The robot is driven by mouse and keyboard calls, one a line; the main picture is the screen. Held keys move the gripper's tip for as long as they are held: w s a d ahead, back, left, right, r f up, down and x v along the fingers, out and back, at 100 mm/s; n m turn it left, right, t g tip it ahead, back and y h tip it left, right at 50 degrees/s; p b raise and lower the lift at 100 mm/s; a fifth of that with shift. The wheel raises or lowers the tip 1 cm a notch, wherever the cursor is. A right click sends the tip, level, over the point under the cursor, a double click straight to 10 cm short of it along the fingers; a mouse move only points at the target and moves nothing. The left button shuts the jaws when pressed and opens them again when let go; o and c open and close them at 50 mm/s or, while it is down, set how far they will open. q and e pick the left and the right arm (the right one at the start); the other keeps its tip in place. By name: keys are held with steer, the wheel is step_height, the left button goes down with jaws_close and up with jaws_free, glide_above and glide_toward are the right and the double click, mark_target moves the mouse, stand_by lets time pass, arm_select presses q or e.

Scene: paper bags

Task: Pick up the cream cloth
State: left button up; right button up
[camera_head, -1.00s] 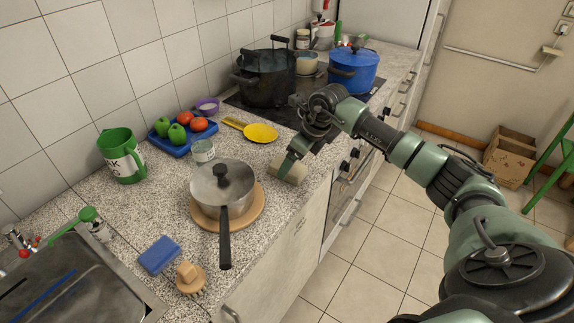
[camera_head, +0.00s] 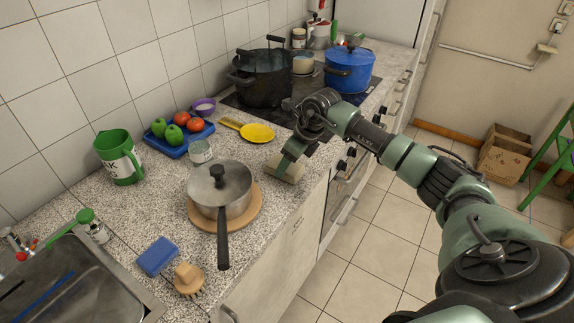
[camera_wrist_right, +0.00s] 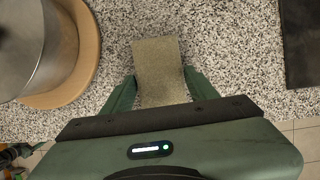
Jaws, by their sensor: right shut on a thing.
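The cream cloth (camera_head: 285,168) is at the front edge of the speckled counter, right of the saucepan. In the right wrist view the cloth (camera_wrist_right: 158,70) looks like a flat beige rectangle between the two green fingers. My right gripper (camera_head: 288,161) comes down on it from above and is shut on it; it also shows in the right wrist view (camera_wrist_right: 158,90). The near part of the cloth is hidden by the gripper body. I cannot tell whether the cloth is clear of the counter. My left gripper is not in view.
A saucepan (camera_head: 221,186) on a round wooden board (camera_head: 252,212) stands just left of the cloth. A yellow spoon (camera_head: 257,133) and the black hob (camera_head: 285,112) with a black pot (camera_head: 264,82) and a blue pot (camera_head: 349,72) lie behind. The counter edge drops to the tiled floor.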

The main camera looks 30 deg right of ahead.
step_height(320, 180, up, 20)
steer(key=b, duration=0.3)
steer(key=shift+f, duration=0.2)
steer(key=o, duration=0.7)
steer(key=c, duration=0.5)
steer(key=shift+c, duration=0.2)
